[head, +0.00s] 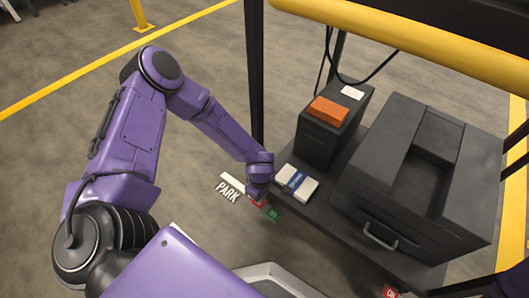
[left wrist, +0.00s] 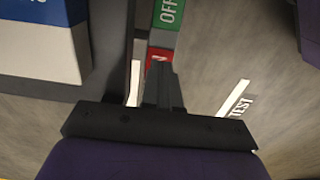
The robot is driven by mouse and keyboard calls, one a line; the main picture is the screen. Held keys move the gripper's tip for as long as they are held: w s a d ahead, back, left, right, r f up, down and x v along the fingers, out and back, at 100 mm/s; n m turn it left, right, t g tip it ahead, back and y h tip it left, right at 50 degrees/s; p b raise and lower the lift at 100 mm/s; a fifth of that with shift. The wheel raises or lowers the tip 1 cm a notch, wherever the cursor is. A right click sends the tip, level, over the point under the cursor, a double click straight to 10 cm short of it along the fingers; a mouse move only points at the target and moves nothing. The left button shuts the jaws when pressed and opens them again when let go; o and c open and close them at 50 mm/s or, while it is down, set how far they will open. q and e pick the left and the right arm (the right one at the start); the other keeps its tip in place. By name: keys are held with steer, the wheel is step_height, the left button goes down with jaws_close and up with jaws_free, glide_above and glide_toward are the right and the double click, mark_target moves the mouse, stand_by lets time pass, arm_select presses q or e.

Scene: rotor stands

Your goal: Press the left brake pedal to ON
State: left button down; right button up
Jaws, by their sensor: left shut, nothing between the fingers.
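The left brake pedal shows as a small label strip with a green part (head: 271,212) and a red part beside it, low at the left edge of the dark cart. In the left wrist view its green part (left wrist: 167,14) reads OFF, and the red part (left wrist: 158,56) is partly hidden behind my fingers. My left gripper (head: 259,197) is shut and empty, pointing down right over the pedal. Its closed fingertips (left wrist: 159,70) overlap the red part in the left wrist view; I cannot tell whether they touch it. My right gripper is not in view.
The dark cart shelf (head: 335,213) carries a white and blue box (head: 297,182), a dark box with an orange block (head: 328,111) and a big dark cabinet (head: 385,170). A yellow rail (head: 400,38) crosses above. Another red label (head: 390,291) is at lower right. Floor to the left is open.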

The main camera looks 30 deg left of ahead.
arm_select(q)
steer(key=shift+f+b, duration=1.55)
steer(key=shift+f, duration=0.95)
stand_by(0.5)
step_height(320, 180, up, 8)
steer(key=p, duration=0.8)
steer(key=shift+f, duration=0.1)
